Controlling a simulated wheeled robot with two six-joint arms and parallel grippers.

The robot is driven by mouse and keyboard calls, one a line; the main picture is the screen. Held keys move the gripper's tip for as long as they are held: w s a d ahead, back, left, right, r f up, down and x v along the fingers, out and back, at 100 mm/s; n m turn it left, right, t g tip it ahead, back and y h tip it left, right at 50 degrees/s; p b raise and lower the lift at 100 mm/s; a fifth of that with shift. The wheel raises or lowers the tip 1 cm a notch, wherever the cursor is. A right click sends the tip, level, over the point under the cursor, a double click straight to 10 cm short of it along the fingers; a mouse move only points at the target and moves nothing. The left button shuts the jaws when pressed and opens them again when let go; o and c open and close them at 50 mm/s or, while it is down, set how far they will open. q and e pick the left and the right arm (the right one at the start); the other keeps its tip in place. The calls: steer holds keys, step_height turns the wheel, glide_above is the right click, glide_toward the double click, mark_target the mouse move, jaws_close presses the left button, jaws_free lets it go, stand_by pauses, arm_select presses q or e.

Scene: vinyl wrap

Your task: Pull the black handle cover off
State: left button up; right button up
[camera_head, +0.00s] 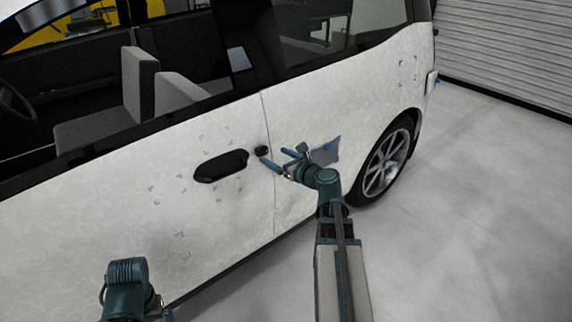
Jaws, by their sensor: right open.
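A small black handle cover (261,150) sits on the white car door, close to the door seam. A larger black oval handle recess (220,166) lies just left of it. My right gripper (275,155) is open and empty, with its blue fingers spread at the right of the small cover. One fingertip is very near the cover; I cannot tell whether it touches. My left arm shows at the bottom left, away from the handle, and its jaws are not clearly in view.
The white car (100,215) fills the left and middle. A grey patch with blue tape (326,153) is on its rear panel, behind my right gripper. A rear wheel (386,163) stands to the right. The grey floor (480,220) is clear at right.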

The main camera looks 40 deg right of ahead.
mark_target(264, 150)
steer(key=w, duration=0.4)
steer(key=w+f, duration=0.1)
steer(key=w, duration=0.1)
steer(key=shift+w+a+b, duration=0.25)
steer(key=shift+w+b, duration=0.15)
jaws_close()
stand_by(0.4)
steer(key=shift+s+r, duration=0.1)
steer(key=shift+s, duration=0.6)
stand_by(0.6)
steer(key=s+r+p, duration=0.1)
steer(key=s, duration=0.5)
steer(key=shift+s+d, duration=0.3)
steer(key=shift+s, duration=0.05)
stand_by(0.6)
steer(key=shift+r, duration=0.15)
step_height(264, 150, up, 17)
steer(key=p, duration=1.8)
steer(key=shift+r, duration=0.2)
